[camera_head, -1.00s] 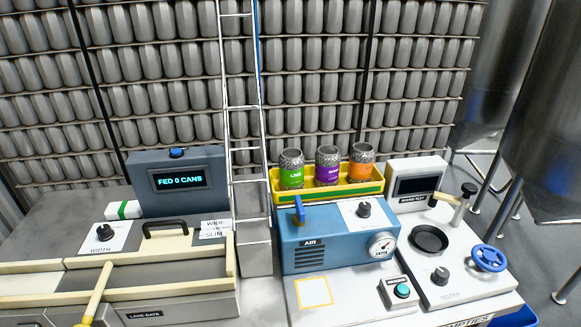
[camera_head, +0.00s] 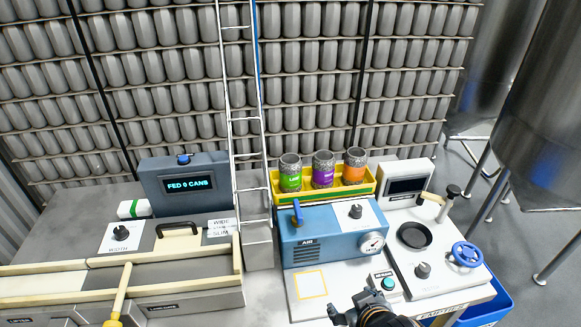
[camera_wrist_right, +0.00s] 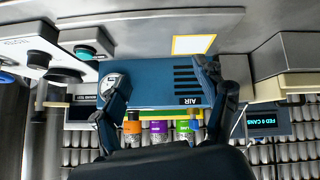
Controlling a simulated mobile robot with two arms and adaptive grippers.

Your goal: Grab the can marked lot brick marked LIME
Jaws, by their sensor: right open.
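The can with the green label, which reads LIME (camera_head: 290,177), stands upright at the left end of a yellow tray (camera_head: 326,198) behind the blue AIR unit. A can with a purple label (camera_head: 323,174) and one with an orange label (camera_head: 355,170) stand to its right. In the right wrist view, which is upside down, the green can (camera_wrist_right: 183,132) shows beyond the blue unit. My right gripper (camera_head: 350,304) is open and empty at the bottom of the head view, well in front of the cans. My left gripper is not in view.
The blue AIR unit (camera_head: 325,236) with its gauge lies between my right gripper and the tray. A ladder (camera_head: 245,150) rises just left of the tray. A tester with a blue handwheel (camera_head: 466,254) stands at the right. A wall of grey cans is behind.

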